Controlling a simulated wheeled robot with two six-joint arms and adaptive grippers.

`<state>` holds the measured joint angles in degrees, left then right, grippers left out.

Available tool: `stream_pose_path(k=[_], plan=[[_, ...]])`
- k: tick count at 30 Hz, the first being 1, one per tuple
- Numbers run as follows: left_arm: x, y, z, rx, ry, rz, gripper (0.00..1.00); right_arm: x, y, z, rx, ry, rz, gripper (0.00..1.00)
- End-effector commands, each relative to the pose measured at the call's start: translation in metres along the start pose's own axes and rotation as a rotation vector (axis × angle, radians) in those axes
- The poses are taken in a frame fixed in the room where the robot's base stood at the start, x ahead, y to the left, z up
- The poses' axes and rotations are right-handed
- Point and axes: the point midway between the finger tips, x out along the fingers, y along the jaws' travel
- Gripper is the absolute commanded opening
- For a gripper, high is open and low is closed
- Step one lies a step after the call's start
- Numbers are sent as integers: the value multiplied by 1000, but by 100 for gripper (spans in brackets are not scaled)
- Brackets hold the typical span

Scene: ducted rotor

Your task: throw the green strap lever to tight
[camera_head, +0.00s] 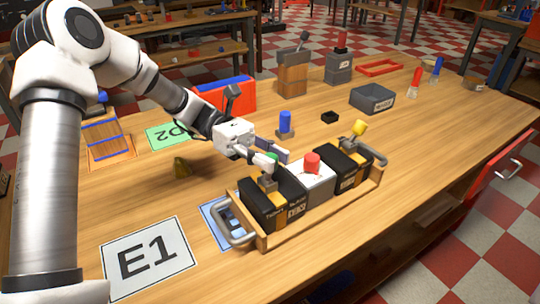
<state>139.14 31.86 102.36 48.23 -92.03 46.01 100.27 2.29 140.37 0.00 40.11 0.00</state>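The green-topped strap lever (269,179) stands on the leftmost black and yellow block (262,205) in a wooden tray (262,243) with grey handles. My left gripper (274,158) reaches in from the left and is at the lever's green knob. Its fingers are on either side of the knob, and part of the knob is hidden by the near finger. I cannot tell whether the fingers press on it. My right gripper is not in view.
A red-topped lever (312,163) on a white block and a yellow-topped lever (359,129) on another black block share the tray. A blue-topped peg (285,122) stands behind. An E1 card (148,255) lies front left. The table's right side is mostly clear.

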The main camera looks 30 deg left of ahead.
Motion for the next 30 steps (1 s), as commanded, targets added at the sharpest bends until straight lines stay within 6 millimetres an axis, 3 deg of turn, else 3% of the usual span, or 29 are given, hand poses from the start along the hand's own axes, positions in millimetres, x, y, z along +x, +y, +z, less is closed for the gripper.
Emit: stream_pose_path(k=[14,30], plan=[[-2,-6,0,96,-26,-2,0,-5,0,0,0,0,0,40],[-8,-29,-10,502,-136,-16,0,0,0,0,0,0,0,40]])
